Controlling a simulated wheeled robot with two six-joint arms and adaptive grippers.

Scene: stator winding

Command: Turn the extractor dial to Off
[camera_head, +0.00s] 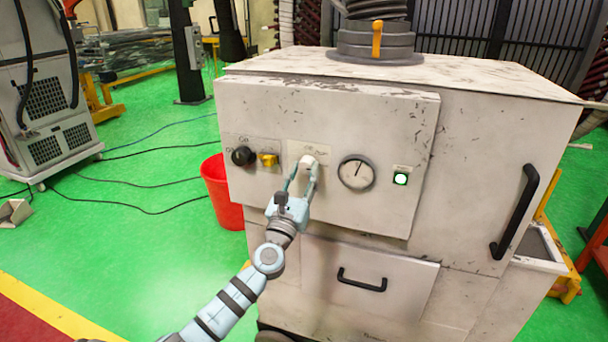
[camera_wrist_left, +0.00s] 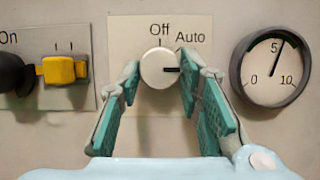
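The extractor dial is a round white knob (camera_wrist_left: 159,68) on a plate labelled Off at the top and Auto at the upper right. Its black pointer mark points right, just under the word Auto. In the head view the dial (camera_head: 308,161) is on the front panel of the white cabinet. My left gripper (camera_head: 302,175) is in front of it, fingers on either side of the knob. The right gripper is not in view.
A black knob (camera_head: 243,156) and yellow switch (camera_head: 268,160) are left of the dial. A round gauge (camera_head: 357,172) and lit green button (camera_head: 400,178) are to its right. A red bucket (camera_head: 220,190) stands beside the cabinet (camera_head: 480,150). A drawer handle (camera_head: 361,280) protrudes below.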

